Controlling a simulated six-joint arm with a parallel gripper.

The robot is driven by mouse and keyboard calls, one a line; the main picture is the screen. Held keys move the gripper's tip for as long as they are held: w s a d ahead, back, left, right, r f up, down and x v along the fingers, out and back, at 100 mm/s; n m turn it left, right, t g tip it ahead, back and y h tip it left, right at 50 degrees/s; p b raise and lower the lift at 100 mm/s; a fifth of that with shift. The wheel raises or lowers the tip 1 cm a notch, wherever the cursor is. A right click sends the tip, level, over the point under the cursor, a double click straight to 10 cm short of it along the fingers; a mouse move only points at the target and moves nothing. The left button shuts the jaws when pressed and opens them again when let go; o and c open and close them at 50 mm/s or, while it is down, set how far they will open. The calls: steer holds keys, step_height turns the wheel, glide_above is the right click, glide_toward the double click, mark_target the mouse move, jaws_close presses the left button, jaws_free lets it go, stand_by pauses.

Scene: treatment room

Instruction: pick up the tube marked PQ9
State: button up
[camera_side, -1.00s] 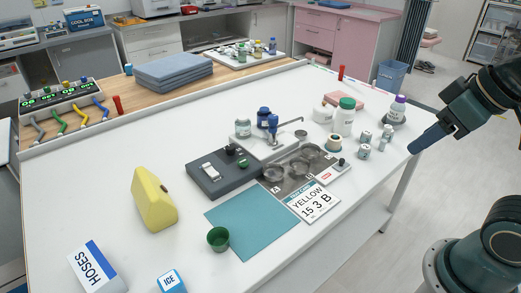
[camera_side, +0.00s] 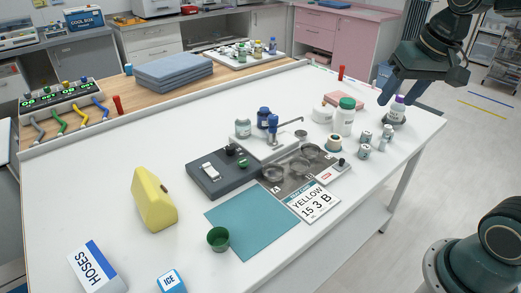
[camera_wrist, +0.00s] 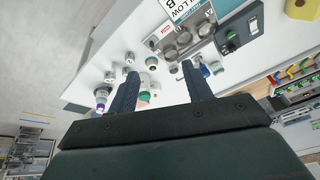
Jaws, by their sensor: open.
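I cannot read PQ9 on anything in view, so I cannot tell which piece is that tube. Several small grey labelled cylinders (camera_side: 364,152) stand on the right part of the white table; some show in the wrist view (camera_wrist: 110,76) on the left. A white bottle with a purple cap (camera_side: 397,110) stands near the right edge, and a white bottle with a green cap (camera_side: 345,118) stands left of it. My gripper (camera_wrist: 160,70) is open and empty, fingers apart above the table. In the side view it is over the far right edge, by the purple-capped bottle.
A dark box with a switch (camera_side: 223,172), a teal mat (camera_side: 250,222), a yellow wedge (camera_side: 154,200) and a green cup (camera_side: 218,239) are on the table. A card reading YELLOW 15 3 B (camera_side: 314,201) lies at centre right.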

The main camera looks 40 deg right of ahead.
steer(key=w+d+f+m+g, duration=0.1)
steer(key=w+d+f+m, duration=0.1)
steer(key=w+d+m, duration=0.35)
steer(key=m+g, duration=0.3)
steer(key=m, duration=0.4)
glide_toward(388, 127)
steer(key=shift+d+f+y, duration=0.15)
steer(key=shift+d+y, duration=0.05)
steer(key=shift+y, duration=0.2)
steer(key=shift+d+f+m, duration=0.25)
steer(key=shift+d+f, duration=0.05)
steer(key=shift+f, duration=4.3)
steer(key=shift+f, duration=0.15)
steer(key=shift+d+f, duration=0.1)
steer(key=shift+f, duration=2.35)
steer(key=shift+c, duration=0.4)
